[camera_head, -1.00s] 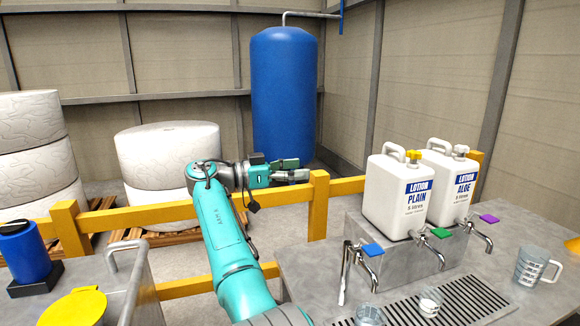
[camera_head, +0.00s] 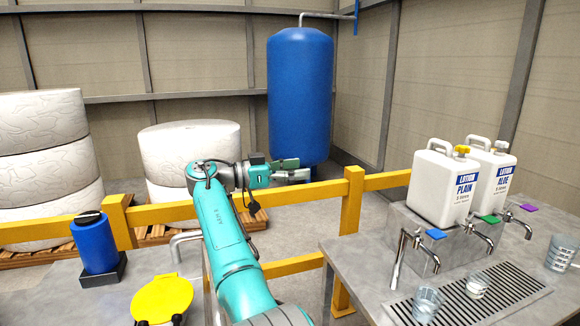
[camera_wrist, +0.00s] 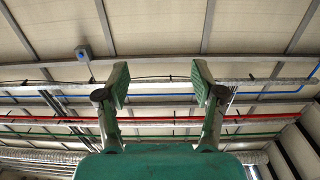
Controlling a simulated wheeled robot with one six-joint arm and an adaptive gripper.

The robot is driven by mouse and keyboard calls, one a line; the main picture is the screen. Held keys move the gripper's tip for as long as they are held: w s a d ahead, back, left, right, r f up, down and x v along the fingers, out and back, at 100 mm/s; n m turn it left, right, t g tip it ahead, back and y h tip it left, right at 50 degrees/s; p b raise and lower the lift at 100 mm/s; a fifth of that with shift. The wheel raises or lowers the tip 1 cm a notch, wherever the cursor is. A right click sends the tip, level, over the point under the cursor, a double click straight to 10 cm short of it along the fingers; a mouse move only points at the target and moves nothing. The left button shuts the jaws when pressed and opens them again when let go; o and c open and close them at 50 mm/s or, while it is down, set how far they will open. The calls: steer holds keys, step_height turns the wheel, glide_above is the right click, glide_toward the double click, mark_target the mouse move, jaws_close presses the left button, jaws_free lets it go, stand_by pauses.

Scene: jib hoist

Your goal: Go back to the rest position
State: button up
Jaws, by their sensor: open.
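My gripper (camera_head: 290,170) is at the end of my raised teal arm in the middle of the head view, in front of the blue tank. It is in the air, above the yellow rail, and touches nothing that I can see. In the wrist view my gripper (camera_wrist: 158,84) points up at the ceiling. Its two fingers stand wide apart with nothing between them.
A yellow rail (camera_head: 300,193) crosses behind my arm. The right bench (camera_head: 345,248) bears the PLAIN (camera_head: 440,185) and ALOE (camera_head: 492,180) lotion jugs, taps, cups and a drain grate. A blue canister (camera_head: 95,246) and a yellow lid (camera_head: 163,297) are at left.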

steer(key=d+f+n+t+y, duration=0.1)
steer(key=d+f+n+y, duration=0.15)
steer(key=f, duration=0.95)
steer(key=d+f+n+t+y, duration=0.1)
steer(key=d+f+n+t, duration=0.15)
steer(key=f, duration=0.85)
steer(key=d+f+n+t+y, duration=0.1)
steer(key=d+f+n+y, duration=0.15)
steer(key=f, duration=0.95)
steer(key=s+d+f+n+y, duration=0.3)
steer(key=s+f, duration=0.7)
steer(key=f, duration=0.3)
steer(key=s+d+f+n+y, duration=0.3)
steer(key=s+d+f+n, duration=0.1)
steer(key=s+f, duration=0.75)
steer(key=s+d+f+n+t+y, duration=0.1)
steer(key=s+y, duration=0.1)
steer(key=s, duration=1.1)
steer(key=s+f+n+t+y, duration=0.1)
steer(key=s+f+y, duration=0.15)
steer(key=s, duration=1.05)
steer(key=s+r+m+t, duration=0.1)
steer(key=s+r, duration=0.9)
steer(key=r, duration=0.2)
steer(key=s+d+r+m+t, duration=0.1)
steer(key=s+r+t, duration=0.1)
steer(key=s+r, duration=0.8)
step_height(320, 180, up, 3)
steer(key=shift+r+y, duration=0.1)
steer(key=shift+y, duration=0.25)
